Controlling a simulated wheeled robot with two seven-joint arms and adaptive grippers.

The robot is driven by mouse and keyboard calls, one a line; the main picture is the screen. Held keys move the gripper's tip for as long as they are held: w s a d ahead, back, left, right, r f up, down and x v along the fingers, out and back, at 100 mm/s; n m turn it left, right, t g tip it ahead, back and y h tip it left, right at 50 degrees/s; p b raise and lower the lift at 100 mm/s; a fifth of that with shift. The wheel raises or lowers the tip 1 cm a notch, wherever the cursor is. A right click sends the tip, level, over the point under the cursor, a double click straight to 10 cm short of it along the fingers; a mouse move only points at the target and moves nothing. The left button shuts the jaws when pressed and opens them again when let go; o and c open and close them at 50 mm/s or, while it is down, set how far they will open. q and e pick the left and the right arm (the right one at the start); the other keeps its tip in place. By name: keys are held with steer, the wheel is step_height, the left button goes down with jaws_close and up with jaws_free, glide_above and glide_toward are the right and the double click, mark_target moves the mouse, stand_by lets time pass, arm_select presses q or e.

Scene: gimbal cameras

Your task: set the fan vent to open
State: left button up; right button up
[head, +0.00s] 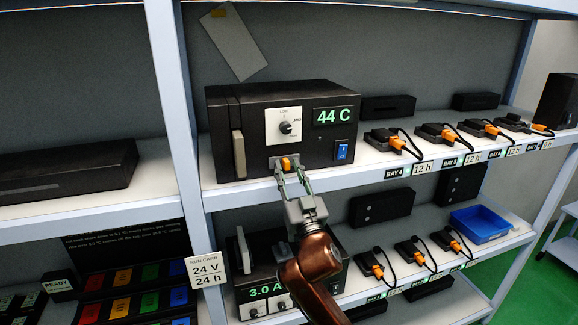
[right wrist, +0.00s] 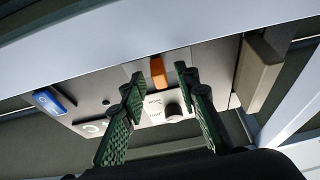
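A black box unit (head: 340,100) with a 44 C display stands on the upper shelf. Low on its front is a small orange tab (head: 287,163) on a light plate; it also shows in the right wrist view (right wrist: 157,72). The plate's lettering is too small to read, and I cannot tell whether this tab is the fan vent control. Above it is a round knob (head: 286,128) on a white dial plate. My right gripper (head: 291,172) is open just in front of the orange tab, which appears between its fingertips in the right wrist view. My left gripper is not in view.
A blue rocker switch (head: 342,150) sits right of the tab, and a grey upright handle (head: 239,154) sits left. The shelf edge (head: 350,178) runs close below. Several docked modules with cables stand to the right. A second unit (head: 265,262) is below.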

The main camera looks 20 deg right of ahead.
steer(key=shift+w+r, duration=0.1)
steer(key=shift+w, duration=0.15)
jaws_close()
stand_by(0.6)
